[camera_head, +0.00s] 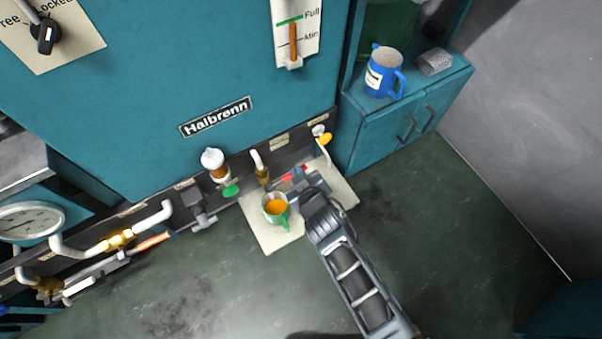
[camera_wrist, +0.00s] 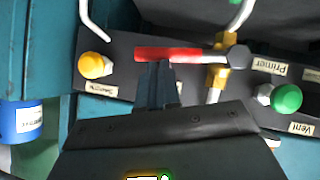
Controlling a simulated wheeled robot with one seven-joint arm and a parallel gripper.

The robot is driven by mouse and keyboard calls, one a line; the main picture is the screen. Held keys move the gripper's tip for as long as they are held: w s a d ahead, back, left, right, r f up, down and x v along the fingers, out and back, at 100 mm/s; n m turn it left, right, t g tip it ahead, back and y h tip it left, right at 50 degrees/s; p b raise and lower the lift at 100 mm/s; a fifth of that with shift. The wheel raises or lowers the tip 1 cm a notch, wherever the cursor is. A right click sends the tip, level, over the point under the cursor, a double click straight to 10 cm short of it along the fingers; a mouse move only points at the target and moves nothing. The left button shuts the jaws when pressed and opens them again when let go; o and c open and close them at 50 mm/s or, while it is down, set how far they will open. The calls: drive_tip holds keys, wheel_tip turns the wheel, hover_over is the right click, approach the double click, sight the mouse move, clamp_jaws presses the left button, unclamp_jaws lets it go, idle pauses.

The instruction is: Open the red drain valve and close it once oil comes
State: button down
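The red lever of the drain valve (camera_wrist: 168,54) lies crosswise to its brass valve body (camera_wrist: 217,80) in the wrist view. In the head view the red lever (camera_head: 294,173) is partly hidden by my gripper (camera_head: 303,184). In the wrist view my gripper (camera_wrist: 158,76) has its fingers close together, with their tips at the edge of the lever. Whether they touch it is unclear. A green cup (camera_head: 283,220) with orange-brown liquid inside stands below the brass valve (camera_head: 262,176). The outlet and any flow are not clear to see.
The cup stands on a beige mat (camera_head: 262,236). A yellow knob (camera_wrist: 92,65) and a green knob (camera_wrist: 287,98) flank the valve. The sight gauge (camera_head: 293,42) shows orange between Min and Full. A blue jug (camera_head: 378,80) stands on the cabinet at right.

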drive_tip(key=shift+w+d+f+b, duration=0.25)
drive_tip(key=shift+d+f+b, duration=0.1)
drive_tip(key=shift+f, duration=0.25)
idle(0.3)
drive_tip(key=s+d+r+p, duration=0.5)
drive_tip(key=s+r+p, duration=0.2)
drive_tip(key=r+p, duration=0.2)
drive_tip(key=shift+s+r, duration=0.3)
